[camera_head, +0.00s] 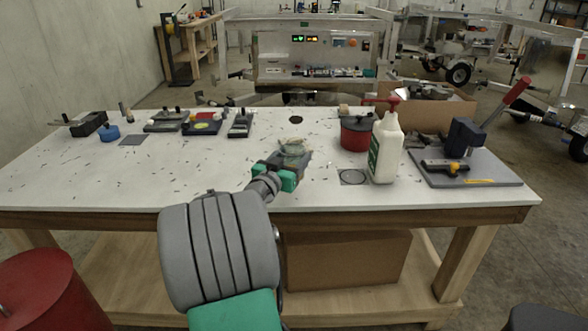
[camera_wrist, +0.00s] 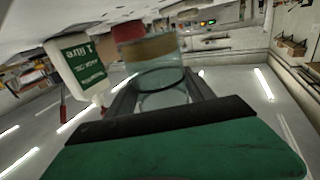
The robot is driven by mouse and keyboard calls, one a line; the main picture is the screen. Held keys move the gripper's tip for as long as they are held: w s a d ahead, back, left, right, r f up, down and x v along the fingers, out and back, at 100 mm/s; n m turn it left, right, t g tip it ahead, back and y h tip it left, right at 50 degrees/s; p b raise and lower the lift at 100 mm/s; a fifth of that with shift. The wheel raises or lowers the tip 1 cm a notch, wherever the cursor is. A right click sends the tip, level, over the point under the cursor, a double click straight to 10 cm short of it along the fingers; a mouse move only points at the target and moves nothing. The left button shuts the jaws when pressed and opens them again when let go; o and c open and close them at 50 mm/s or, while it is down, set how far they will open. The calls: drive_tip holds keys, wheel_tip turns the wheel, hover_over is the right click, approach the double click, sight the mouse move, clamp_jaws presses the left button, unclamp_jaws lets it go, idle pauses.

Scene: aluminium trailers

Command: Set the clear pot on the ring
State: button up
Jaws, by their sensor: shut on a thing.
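The clear pot (camera_head: 293,146), a see-through glass vessel with a tan band, is between the fingers of my gripper (camera_head: 290,161) over the middle of the table. In the wrist view the clear pot (camera_wrist: 158,76) fills the space between the two dark fingers of my gripper (camera_wrist: 160,92), which is shut on it. That view is upside down, and the pot's contents are unclear.
A white bottle with a red pump (camera_head: 386,146) stands just right of the ring. A dark red pot (camera_head: 355,133) is behind the ring. A grey board with a clamp device (camera_head: 466,168) lies far right. Black instruments (camera_head: 202,124) sit at the back left. The front left tabletop is mostly clear.

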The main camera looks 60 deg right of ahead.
drive_tip(key=shift+d+f, duration=0.3)
drive_tip(key=f, duration=0.1)
drive_tip(key=f+b, duration=0.1)
drive_tip(key=f, duration=0.1)
drive_tip(key=shift+d+f, duration=0.1)
drive_tip(key=shift+d, duration=0.3)
drive_tip(key=shift+f, duration=0.1)
drive_tip(key=shift+f+b, duration=0.3)
drive_tip(key=shift+f, duration=0.05)
drive_tip(key=o, duration=1.5)
drive_tip(key=shift+r, duration=0.1)
drive_tip(key=shift+r+p, duration=0.15)
drive_tip(key=shift+p, duration=0.3)
